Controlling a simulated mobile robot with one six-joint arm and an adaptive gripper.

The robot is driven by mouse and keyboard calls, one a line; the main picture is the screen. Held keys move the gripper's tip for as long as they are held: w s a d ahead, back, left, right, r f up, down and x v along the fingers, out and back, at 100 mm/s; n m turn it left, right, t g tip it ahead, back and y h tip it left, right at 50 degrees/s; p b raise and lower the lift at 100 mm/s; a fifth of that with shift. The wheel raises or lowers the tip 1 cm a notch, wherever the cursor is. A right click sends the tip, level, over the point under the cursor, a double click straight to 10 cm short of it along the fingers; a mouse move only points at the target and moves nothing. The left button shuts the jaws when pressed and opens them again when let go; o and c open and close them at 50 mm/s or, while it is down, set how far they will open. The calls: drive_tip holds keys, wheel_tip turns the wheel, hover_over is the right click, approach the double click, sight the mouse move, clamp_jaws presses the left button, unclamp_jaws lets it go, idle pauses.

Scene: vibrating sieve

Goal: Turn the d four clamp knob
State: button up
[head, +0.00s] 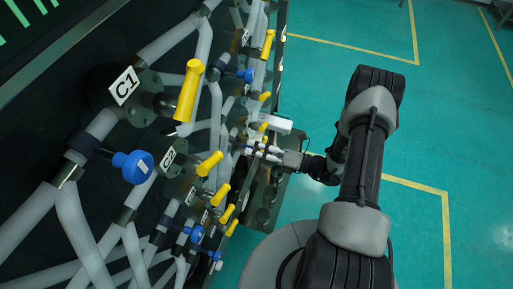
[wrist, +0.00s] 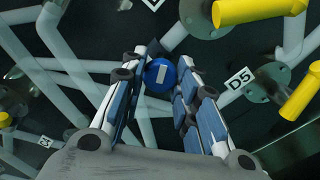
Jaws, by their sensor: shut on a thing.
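A round blue clamp knob (wrist: 161,73) with a white mark on its face sits between the two fingers of my gripper (wrist: 168,88) in the wrist view. The fingers, with blue pads, are shut on its sides. No readable D4 label shows, so I cannot confirm which knob this is by its tag. In the head view, my gripper (head: 257,148) reaches left into the pipe rack from my arm. The held knob is too small or hidden to make out there.
A D5 tag (wrist: 238,82) hangs right of the gripper. Yellow handles (wrist: 262,10) jut out close by, and grey pipes (wrist: 68,55) run behind. In the head view, a large blue knob (head: 132,166) and C1 tag (head: 124,86) stand left.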

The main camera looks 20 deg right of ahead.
drive_tip(key=shift+m, duration=3.8)
drive_tip(key=o, duration=1.1)
drive_tip(key=shift+d, duration=0.1)
drive_tip(key=v, duration=1.2)
